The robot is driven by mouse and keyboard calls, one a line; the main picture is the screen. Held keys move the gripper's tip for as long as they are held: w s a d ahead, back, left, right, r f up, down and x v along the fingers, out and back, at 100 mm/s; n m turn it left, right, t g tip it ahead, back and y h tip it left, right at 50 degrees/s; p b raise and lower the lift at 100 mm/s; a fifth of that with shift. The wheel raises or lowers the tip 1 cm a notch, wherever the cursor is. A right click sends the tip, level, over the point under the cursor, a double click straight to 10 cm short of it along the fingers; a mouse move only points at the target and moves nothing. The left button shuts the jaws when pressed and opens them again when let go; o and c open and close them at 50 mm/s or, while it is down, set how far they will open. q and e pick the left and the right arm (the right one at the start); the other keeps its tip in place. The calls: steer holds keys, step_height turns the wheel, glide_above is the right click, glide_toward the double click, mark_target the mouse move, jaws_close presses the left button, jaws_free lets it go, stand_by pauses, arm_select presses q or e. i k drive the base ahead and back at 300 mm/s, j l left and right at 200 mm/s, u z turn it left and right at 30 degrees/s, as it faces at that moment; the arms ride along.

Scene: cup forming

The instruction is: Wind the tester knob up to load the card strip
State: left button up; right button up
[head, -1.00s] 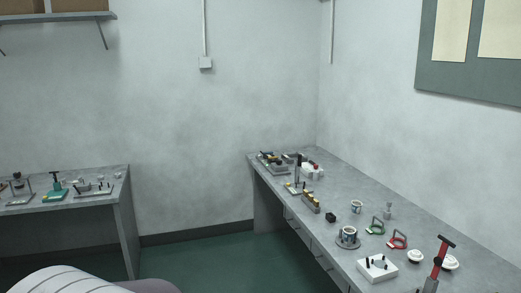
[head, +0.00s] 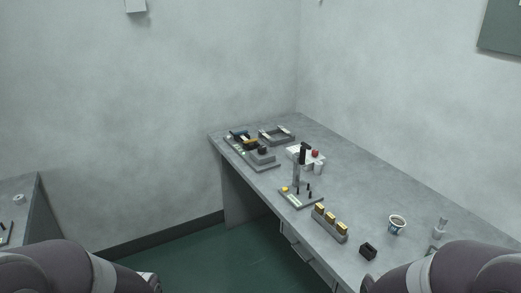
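A small upright device (head: 296,177) stands on the long grey bench, with a grey column, a black top and a flat base. It may be the tester; its knob and any card strip are too small to tell. Parts of my two arms fill the bottom left and bottom right corners. Neither gripper shows, and both arms are apart from the device in the picture.
The long bench (head: 355,187) runs along the right wall. A grey block with yellow pieces (head: 330,224), a small black holder (head: 368,251) and a cup (head: 397,224) stand nearer. Green floor (head: 215,258) is open left of the bench.

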mark_target(262, 149)
steer(key=i+j+u, duration=0.2)
steer(key=i, duration=0.4)
steer(key=i+l+u, duration=0.2)
steer(key=i, duration=0.45)
steer(key=i+u, duration=0.25)
steer(key=i, duration=0.4)
steer(key=i+l+u, duration=0.2)
steer(key=i, duration=0.4)
